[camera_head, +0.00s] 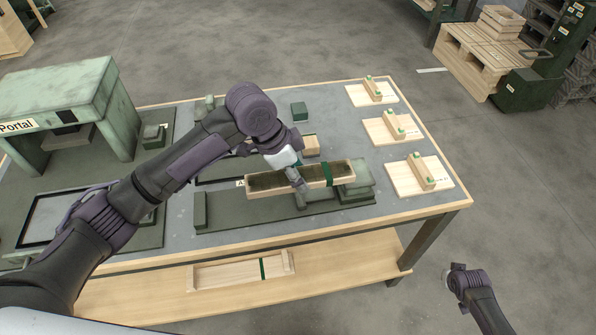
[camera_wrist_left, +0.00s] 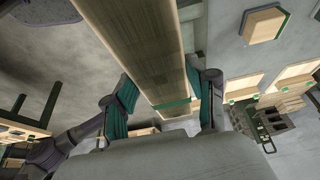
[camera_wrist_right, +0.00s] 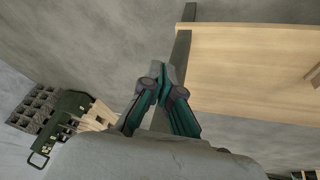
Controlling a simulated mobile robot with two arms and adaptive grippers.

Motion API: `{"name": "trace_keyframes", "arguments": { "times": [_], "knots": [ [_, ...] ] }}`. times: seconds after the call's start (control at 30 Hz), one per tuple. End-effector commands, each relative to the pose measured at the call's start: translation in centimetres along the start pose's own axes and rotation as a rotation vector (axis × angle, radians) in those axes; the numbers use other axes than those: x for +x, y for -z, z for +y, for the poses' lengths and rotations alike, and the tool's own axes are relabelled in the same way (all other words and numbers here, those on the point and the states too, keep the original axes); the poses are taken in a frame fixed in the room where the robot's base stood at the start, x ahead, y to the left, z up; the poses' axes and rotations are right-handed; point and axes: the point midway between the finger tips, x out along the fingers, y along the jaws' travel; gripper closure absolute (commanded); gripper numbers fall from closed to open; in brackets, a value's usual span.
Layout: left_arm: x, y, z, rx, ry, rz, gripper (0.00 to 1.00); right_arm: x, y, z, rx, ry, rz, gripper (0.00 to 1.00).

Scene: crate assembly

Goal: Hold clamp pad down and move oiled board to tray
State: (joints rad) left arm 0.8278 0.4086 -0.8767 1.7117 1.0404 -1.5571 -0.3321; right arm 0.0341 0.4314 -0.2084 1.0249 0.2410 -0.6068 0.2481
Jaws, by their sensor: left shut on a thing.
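The oiled board (camera_head: 265,184) is long, with a dark stained face and a green band near its right end. My left gripper (camera_head: 298,183) is shut on it near its middle and holds it over the green fixture on the table; whether it touches the fixture is unclear. In the left wrist view the board (camera_wrist_left: 148,45) runs between the two fingers (camera_wrist_left: 165,100). Green blocks (camera_head: 357,193), possibly with the clamp pad, stand at the fixture's right end. My right gripper (camera_head: 456,279) is beyond the table's right front corner, its fingertips together and empty (camera_wrist_right: 163,82).
A dark shallow tray (camera_head: 28,222) lies at the table's left. A green portal (camera_head: 60,90) stands behind it. Wooden pads with blocks (camera_head: 412,188) line the table's right side. A wooden tray-like piece (camera_head: 215,275) lies on the lower shelf.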

Motion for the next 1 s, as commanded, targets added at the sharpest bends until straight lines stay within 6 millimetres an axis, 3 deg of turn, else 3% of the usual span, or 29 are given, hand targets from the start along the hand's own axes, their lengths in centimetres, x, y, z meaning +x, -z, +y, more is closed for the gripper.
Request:
{"name": "trace_keyframes", "arguments": {
  "times": [0.03, 0.1, 0.37, 0.57, 0.67, 1.0],
  "knots": [
    [0.0, 0.0, 0.0, 0.0, 0.0, 0.001, 0.83, -0.8, 2.8, 0.9, 0.016, -0.007, 0.028, 1.0],
    [0.0, 0.0, 0.0, 0.0, 0.0, 0.001, 0.83, -1.9, 6.0, 1.9, 0.042, -0.011, 0.056, 1.0],
    [0.0, 0.0, 0.0, 0.0, 0.0, 0.001, 0.83, -7.7, 17.1, 5.3, 0.132, -0.019, 0.161, 1.0],
    [0.0, 0.0, 0.0, 0.0, 0.0, 0.001, 0.83, -13.7, 25.0, 6.3, 0.182, 0.001, 0.23, 1.0],
    [0.0, 0.0, 0.0, 0.0, 0.0, 0.001, 0.83, -16.1, 27.6, 2.7, 0.146, 0.058, 0.206, 1.0],
    [0.0, 0.0, 0.0, 0.0, 0.0, 0.001, 0.83, -22.2, 29.8, -13.2, -0.184, 0.271, 0.048, 1.0]
  ]
}}
